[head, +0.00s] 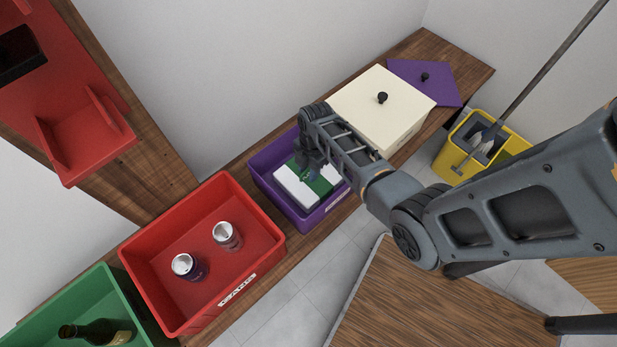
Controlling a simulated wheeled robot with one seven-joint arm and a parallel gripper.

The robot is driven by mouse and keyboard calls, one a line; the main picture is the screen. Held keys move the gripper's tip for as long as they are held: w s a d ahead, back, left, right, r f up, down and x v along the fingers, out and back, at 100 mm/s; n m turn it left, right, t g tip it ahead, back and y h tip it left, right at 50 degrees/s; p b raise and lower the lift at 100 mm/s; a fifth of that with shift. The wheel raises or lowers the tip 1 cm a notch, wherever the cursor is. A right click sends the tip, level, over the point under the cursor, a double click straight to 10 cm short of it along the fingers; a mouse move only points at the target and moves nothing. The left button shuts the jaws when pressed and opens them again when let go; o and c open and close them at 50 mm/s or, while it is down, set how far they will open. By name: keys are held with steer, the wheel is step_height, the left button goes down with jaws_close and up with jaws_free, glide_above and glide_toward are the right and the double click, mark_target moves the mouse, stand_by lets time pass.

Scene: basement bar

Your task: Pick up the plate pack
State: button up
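The plate pack (292,188) looks like a flat white block with a green band. It lies inside a purple bin (262,167) on the wooden bench. My gripper (311,174) is at the end of my arm, over the bin and right at the pack's upper face. My wrist hides part of the pack and the bin's far right side. The fingers are small and dark, and I cannot tell whether they are open or shut, or whether they touch the pack.
A red bin (138,256) with two cans stands left of the purple bin. A green bin (58,303) holds a dark bottle (98,332). A cream lidded box (362,98) and purple lid (440,78) stand right. A yellow mop bucket (455,172) is on the floor.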

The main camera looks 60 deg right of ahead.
jaws_close()
stand_by(0.6)
